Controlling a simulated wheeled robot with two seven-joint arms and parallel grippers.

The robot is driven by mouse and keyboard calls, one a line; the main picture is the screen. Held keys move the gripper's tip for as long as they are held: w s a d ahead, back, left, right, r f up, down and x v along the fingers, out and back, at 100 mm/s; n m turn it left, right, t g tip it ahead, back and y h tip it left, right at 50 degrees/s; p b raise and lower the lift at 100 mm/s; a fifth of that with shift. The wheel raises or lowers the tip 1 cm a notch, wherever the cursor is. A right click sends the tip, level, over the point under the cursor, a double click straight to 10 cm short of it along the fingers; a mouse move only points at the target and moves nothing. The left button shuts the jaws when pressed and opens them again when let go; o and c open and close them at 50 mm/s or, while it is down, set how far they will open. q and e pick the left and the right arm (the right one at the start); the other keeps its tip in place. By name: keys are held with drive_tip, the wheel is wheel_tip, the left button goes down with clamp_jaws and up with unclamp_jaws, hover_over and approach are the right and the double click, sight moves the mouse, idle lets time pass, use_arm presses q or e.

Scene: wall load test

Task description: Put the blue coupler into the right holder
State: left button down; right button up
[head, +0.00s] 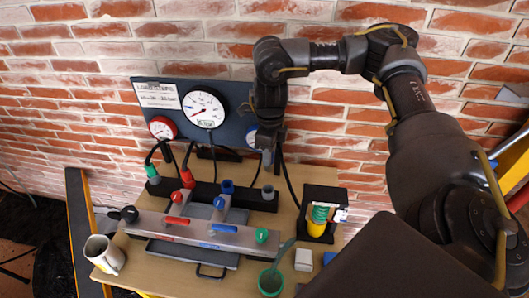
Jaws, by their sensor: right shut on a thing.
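My right gripper (268,136) is in front of the gauge board, jaws pointing down, shut on what appears to be the blue coupler (267,158). Only its grey lower end shows; the jaws hide the rest. It hangs above the dark holder rack (208,193), apart from it. On the rack are a blue holder (227,187) and, to its right, a grey holder (268,191), almost below the gripper. A green coupler (152,171) and a red coupler (187,177) with hoses are at the rack's left. My left gripper is not in view.
The gauge board (235,127) stands behind the rack. A grey bar with coloured levers (205,233) lies in front. A black stand with a green-and-yellow piece (318,217) is at the right. Black hoses hang nearby.

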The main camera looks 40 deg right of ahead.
sight(269, 169)
drive_tip(key=shift+f, duration=0.1)
drive_tip(key=shift+f+b, duration=1.8)
drive_tip(key=shift+f, duration=1.35)
drive_tip(key=shift+f, duration=0.15)
drive_tip(key=shift+f+b, duration=0.45)
drive_tip(key=shift+f, duration=0.3)
drive_tip(key=shift+p, duration=0.35)
drive_tip(key=shift+f, duration=0.25)
drive_tip(key=shift+f, duration=0.35)
drive_tip(key=shift+f+b, duration=0.1)
drive_tip(key=shift+b, duration=0.2)
